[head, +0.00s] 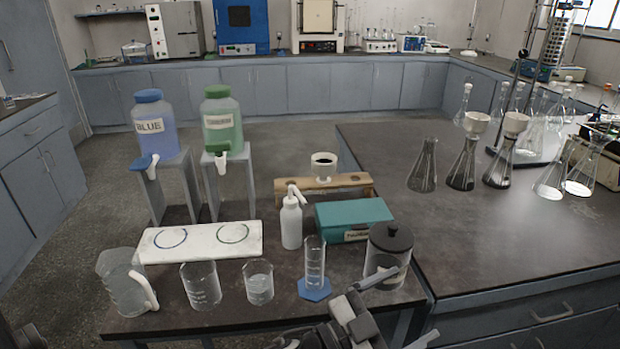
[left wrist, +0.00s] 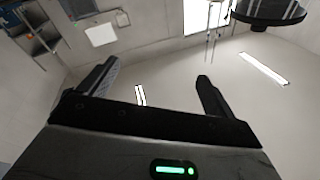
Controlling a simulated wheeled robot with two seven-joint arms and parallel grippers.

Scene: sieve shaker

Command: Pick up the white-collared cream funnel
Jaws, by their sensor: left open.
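The white-collared cream funnel (head: 323,160) sits upright in a wooden stand (head: 346,190) at the back of the near table; its inside looks dark. My left gripper (head: 415,302) is at the table's front edge, low in the picture, well in front of the funnel and apart from it. In the left wrist view its two fingers (left wrist: 155,85) are spread wide with nothing between them. That view faces wall and ceiling, and the funnel is not in it.
A teal box (head: 352,217), a white squeeze bottle (head: 291,222), a graduated cylinder (head: 315,265) and a black-lidded jar (head: 388,257) stand between my left gripper and the funnel. Beakers and a white tile (head: 200,252) lie left. Flasks (head: 463,163) stand on the right bench.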

